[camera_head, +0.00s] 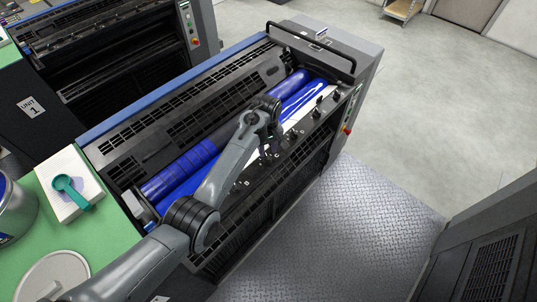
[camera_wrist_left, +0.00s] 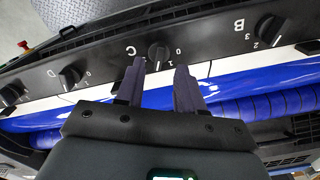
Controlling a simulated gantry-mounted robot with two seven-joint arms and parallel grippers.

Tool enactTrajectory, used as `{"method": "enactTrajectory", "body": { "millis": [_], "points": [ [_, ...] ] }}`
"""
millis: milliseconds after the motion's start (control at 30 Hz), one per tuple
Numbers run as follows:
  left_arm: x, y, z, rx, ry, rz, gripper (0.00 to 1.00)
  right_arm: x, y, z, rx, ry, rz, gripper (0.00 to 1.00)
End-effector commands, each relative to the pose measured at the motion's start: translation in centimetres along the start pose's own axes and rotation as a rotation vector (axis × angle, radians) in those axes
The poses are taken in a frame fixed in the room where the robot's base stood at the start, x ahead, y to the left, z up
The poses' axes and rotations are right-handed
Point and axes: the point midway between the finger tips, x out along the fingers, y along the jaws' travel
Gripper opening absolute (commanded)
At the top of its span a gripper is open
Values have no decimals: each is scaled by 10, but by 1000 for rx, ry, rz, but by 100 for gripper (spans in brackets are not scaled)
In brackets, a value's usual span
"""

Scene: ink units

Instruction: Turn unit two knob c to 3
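The black knob C (camera_wrist_left: 158,54) sits on the dark panel beside its upside-down letter C in the left wrist view. The figures 0 and 1 show near it; its exact pointer setting is too small to tell. My left gripper (camera_wrist_left: 160,68) is open, with its two fingertips apart just short of the knob, one toward each side. Whether they touch it I cannot tell. In the head view my left gripper (camera_head: 269,150) is over the knob row of the ink unit, and the arm hides part of the row. My right gripper is not in view.
Knob B (camera_wrist_left: 268,29) and knob D (camera_wrist_left: 70,77) flank knob C. Blue ink rollers (camera_head: 180,172) run along the unit. A black rail (camera_head: 312,48) stands at its far end. A green ledge (camera_head: 112,232) holds a pad and teal scoop (camera_head: 72,189). The tread-plate floor (camera_head: 330,240) is clear.

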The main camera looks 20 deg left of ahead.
Motion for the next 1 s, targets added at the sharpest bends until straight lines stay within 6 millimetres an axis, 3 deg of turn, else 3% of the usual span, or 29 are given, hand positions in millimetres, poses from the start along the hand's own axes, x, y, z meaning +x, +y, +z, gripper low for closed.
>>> {"method": "enactTrajectory", "body": {
  "millis": [300,700,767,967,1000],
  "points": [
    [37,0,0,0,0,-1,37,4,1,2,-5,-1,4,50],
    [43,0,0,0,1,0,37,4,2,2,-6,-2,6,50],
    [43,0,0,0,1,0,31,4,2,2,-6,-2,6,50],
    [42,0,0,0,1,0,0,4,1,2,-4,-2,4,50],
    [42,0,0,0,1,0,0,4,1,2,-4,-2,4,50]
  ]
}}
